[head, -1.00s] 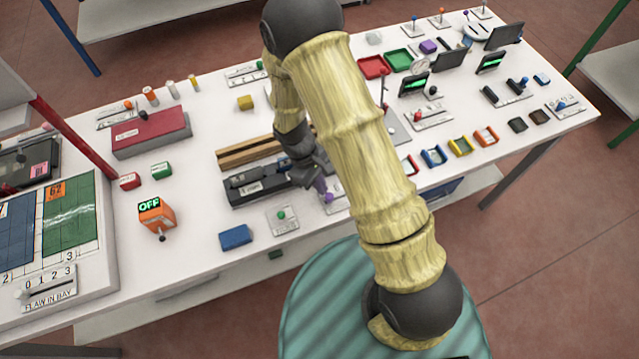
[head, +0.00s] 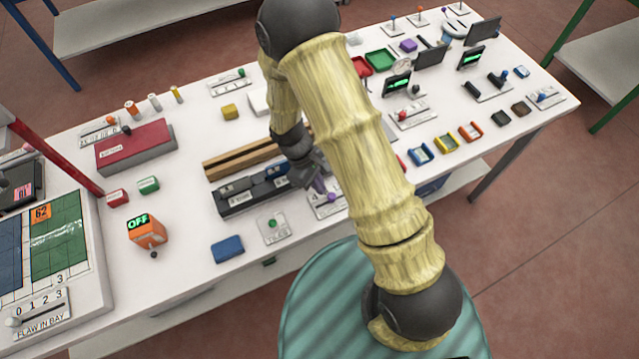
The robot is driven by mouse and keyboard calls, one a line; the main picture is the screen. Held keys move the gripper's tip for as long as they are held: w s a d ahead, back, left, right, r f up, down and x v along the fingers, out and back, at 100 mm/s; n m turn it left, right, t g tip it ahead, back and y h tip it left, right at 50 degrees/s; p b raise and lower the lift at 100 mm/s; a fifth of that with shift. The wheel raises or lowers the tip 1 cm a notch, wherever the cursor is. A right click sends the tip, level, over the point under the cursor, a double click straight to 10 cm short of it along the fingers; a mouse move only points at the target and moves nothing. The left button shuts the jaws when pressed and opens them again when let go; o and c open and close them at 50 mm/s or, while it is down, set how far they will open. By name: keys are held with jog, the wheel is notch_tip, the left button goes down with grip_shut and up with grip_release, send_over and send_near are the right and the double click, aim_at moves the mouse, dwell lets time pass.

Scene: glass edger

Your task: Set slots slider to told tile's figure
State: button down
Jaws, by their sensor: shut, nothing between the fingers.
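A white slider panel with a purple knob (head: 332,197) lies at the front edge of the table, partly hidden by my arm. Its label is too small to read, so I cannot confirm it is the slots slider. My gripper (head: 319,186) is shut and points down beside the purple knob; I cannot tell whether it touches it. A dark rack (head: 235,206) with small labelled pieces stands just left of my gripper. On the board at the far left, an orange tile (head: 41,212) reads 62.
A flaw-in-bay slider (head: 40,312) is at lower left. An orange box (head: 147,231) reads OFF. A green-knobbed panel (head: 273,229) and a blue block (head: 228,249) lie near the front edge. Wooden rails (head: 240,160) lie behind the rack.

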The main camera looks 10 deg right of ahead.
jog(key=p+v, duration=0.6)
jog(key=v, duration=0.3)
jog(key=shift+w, duration=0.15)
jog(key=s+d+r+m+t+y+b, duration=0.1)
jog(key=s+d+r+m+t, duration=0.1)
jog(key=d+r+m, duration=0.3)
jog(key=s+d+r+m+t+y+b, duration=0.1)
jog(key=d+r+m, duration=0.5)
jog(key=r, duration=0.6)
jog(key=s+d+t+y, duration=0.1)
jog(key=s+d+t, duration=0.1)
jog(key=s, duration=0.1)
jog(key=shift+s+d+y+b, duration=0.2)
jog(key=shift+s+y+b, duration=0.05)
jog(key=shift+y+b, duration=0.05)
dwell(2.1)
